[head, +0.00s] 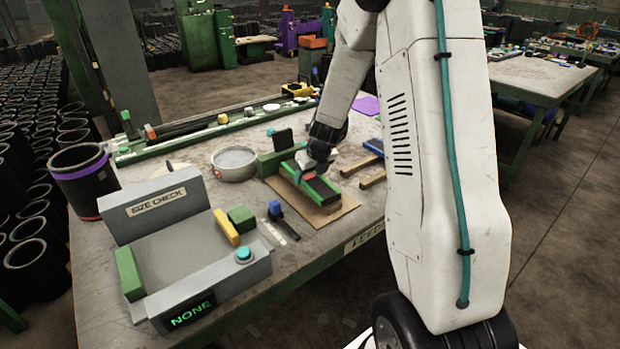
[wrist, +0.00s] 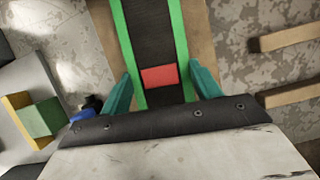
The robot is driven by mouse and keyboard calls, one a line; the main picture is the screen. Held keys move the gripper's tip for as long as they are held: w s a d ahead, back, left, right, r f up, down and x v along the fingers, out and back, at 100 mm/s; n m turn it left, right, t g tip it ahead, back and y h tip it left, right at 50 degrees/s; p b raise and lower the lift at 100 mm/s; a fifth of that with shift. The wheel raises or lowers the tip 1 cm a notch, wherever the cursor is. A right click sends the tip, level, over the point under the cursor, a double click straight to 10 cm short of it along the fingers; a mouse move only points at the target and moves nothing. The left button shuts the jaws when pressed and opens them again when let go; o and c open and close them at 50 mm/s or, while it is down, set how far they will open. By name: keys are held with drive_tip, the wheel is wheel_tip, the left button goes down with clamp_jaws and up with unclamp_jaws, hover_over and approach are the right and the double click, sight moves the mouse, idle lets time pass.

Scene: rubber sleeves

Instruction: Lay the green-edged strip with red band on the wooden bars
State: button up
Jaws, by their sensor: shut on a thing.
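The strip (head: 321,189) is black with green edges and a red band, and lies on or just above a brown board. In the wrist view the strip (wrist: 150,35) runs up between my teal fingers, its red band (wrist: 159,77) between the tips. My gripper (wrist: 163,86) is shut across the strip's width; in the head view my gripper (head: 312,165) is over the strip's middle. Two wooden bars (head: 360,165) lie right of the board, apart from the strip; they also show in the wrist view (wrist: 290,38). My arm hides part of them.
The brown board (head: 328,216) is under the strip. A round metal dish (head: 234,165) stands to the left. The grey size-check station (head: 190,260), reading NONE, fills the front left. A blue-handled tool (head: 275,210) lies between station and board. The table's front edge is close.

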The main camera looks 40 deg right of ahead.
wheel_tip(320, 180, up, 2)
drive_tip(key=shift+r, duration=0.25)
drive_tip(key=s+a+r, duration=0.1)
drive_tip(key=s+a, duration=0.3)
drive_tip(key=s, duration=1.1)
drive_tip(key=shift+s+r, duration=0.15)
drive_tip(key=shift+s, duration=0.15)
